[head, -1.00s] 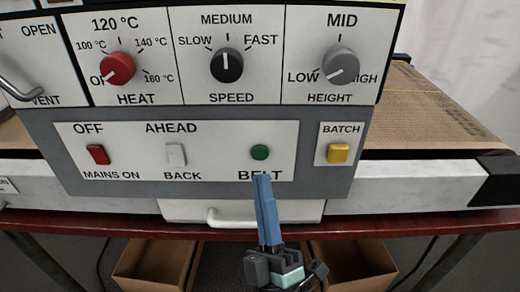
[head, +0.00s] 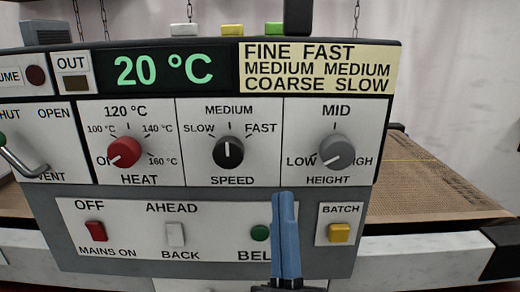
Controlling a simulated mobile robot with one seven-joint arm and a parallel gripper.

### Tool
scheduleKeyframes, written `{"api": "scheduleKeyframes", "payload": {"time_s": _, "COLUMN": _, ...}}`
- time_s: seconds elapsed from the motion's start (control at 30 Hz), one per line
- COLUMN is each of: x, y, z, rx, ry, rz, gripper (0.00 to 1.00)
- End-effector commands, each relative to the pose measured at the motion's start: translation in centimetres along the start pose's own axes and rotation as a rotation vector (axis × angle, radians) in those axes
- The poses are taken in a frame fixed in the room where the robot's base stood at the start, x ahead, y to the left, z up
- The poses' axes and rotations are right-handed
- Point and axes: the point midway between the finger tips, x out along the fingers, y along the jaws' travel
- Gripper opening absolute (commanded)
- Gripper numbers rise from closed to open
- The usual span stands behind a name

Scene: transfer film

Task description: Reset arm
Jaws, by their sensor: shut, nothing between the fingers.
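My gripper (head: 283,197) shows in the head view at the lower middle, its blue fingers shut together and pointing up. Nothing is between them. The fingers stand in front of the lower control panel, just right of the green BELT button (head: 260,233), and hide the end of the BELT label. I cannot tell whether the fingertips touch the panel. The rest of my arm is mostly below the frame.
The machine's panel holds a red HEAT knob (head: 124,152), black SPEED knob (head: 228,152), grey HEIGHT knob (head: 336,152), red mains switch (head: 96,231), white switch (head: 174,235) and yellow BATCH button (head: 339,233). A display (head: 170,70) reads 20 °C. A mesh belt (head: 430,190) runs right.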

Motion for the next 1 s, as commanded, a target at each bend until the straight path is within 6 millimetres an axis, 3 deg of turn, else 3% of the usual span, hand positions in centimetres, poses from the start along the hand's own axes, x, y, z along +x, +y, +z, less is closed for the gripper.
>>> {"api": "scheduleKeyframes", "payload": {"time_s": 0.03, "x": 2.9, "y": 2.0, "z": -1.8, "rx": 0.065, "ry": 0.007, "rz": 0.036, "gripper": 0.0}}
{"api": "scheduleKeyframes", "payload": {"time_s": 0.2, "x": 9.2, "y": 7.3, "z": -7.2, "rx": 0.333, "ry": -0.016, "rz": 0.087, "gripper": 0.0}}
{"api": "scheduleKeyframes", "payload": {"time_s": 0.33, "x": 11.6, "y": 10.2, "z": -11.7, "rx": 0.526, "ry": -0.015, "rz": 0.081, "gripper": 0.0}}
{"api": "scheduleKeyframes", "payload": {"time_s": 0.53, "x": 12.5, "y": 13.4, "z": -18.4, "rx": 0.772, "ry": 0.002, "rz": 0.022, "gripper": 0.0}}
{"api": "scheduleKeyframes", "payload": {"time_s": 0.6, "x": 15.0, "y": 14.4, "z": -19.1, "rx": 0.759, "ry": -0.015, "rz": 0.022, "gripper": 0.0}}
{"api": "scheduleKeyframes", "payload": {"time_s": 1.0, "x": 23.8, "y": 20.0, "z": -24.7, "rx": 0.752, "ry": -0.019, "rz": 0.022, "gripper": 0.0}}
